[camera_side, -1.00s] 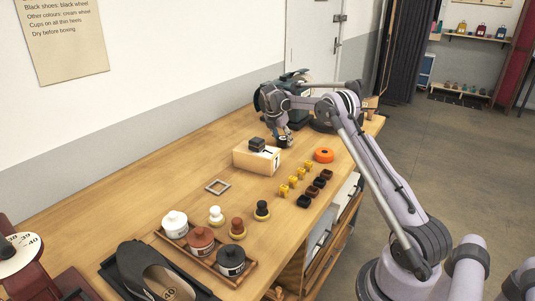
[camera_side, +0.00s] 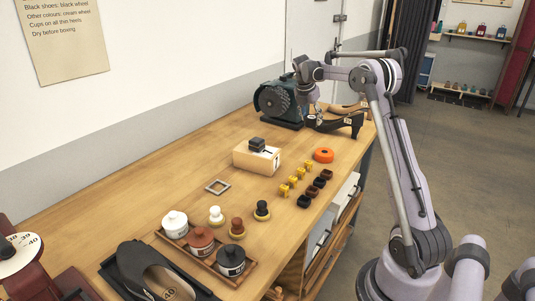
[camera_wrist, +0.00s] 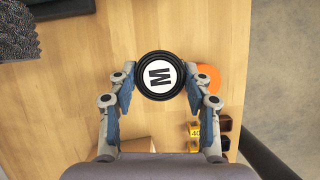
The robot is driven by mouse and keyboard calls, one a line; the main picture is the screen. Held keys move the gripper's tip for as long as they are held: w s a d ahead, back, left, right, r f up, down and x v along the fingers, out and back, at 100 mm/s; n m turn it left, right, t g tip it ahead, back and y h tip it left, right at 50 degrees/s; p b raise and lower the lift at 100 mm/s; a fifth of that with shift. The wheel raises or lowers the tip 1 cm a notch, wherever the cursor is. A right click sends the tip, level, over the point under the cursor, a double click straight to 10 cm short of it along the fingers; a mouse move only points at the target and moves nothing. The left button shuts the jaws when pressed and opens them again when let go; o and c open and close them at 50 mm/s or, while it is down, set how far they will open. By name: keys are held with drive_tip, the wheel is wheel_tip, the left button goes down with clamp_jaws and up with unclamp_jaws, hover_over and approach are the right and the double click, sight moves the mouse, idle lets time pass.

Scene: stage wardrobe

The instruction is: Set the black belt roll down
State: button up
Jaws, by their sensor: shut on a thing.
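The black belt roll (camera_wrist: 159,76) is a black ring with a white centre marked M. In the wrist view it sits between the two fingers of my gripper (camera_wrist: 160,88), which is shut on it from both sides. In the side view my gripper (camera_side: 312,109) is over the far part of the bench, right of the green machine. The roll is small and partly hidden there, and its height above the bench is hard to judge.
The green machine (camera_side: 280,102) and a curved black piece (camera_side: 345,124) stand near my gripper. Nearer are a pale wooden block (camera_side: 257,159), an orange roll (camera_side: 323,155) and rows of small yellow and dark pieces (camera_side: 299,180). Bare bench lies between the machine and block.

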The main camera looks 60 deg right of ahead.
drive_tip(key=shift+s+r, duration=0.3)
drive_tip(key=s+a+r+n+t, duration=0.1)
drive_tip(key=s+a+r+n, duration=0.15)
drive_tip(key=a, duration=0.85)
drive_tip(key=s+a+r+n+t, duration=0.1)
drive_tip(key=a+r+n, duration=0.25)
drive_tip(key=a, duration=0.65)
drive_tip(key=s+a+n+t+y, duration=0.1)
drive_tip(key=s+a+n, duration=0.15)
drive_tip(key=a, duration=0.25)
drive_tip(key=s+a+n, duration=0.1)
drive_tip(key=s+a, duration=0.2)
drive_tip(key=a, duration=0.2)
drive_tip(key=s+a+f+n+t+y, duration=0.1)
drive_tip(key=s+a+f+n, duration=0.4)
drive_tip(key=s+a, duration=0.4)
drive_tip(key=shift+m, duration=0.75)
drive_tip(key=w+a+f, duration=0.2)
drive_tip(key=a, duration=0.1)
drive_tip(key=w+a+f, duration=0.2)
drive_tip(key=a+f, duration=0.1)
drive_tip(key=a, duration=0.1)
drive_tip(key=w+a+f, duration=0.2)
drive_tip(key=a, duration=0.1)
drive_tip(key=shift+a+f, duration=0.2)
drive_tip(key=shift+f, duration=2.15)
drive_tip(key=shift+f, duration=0.15)
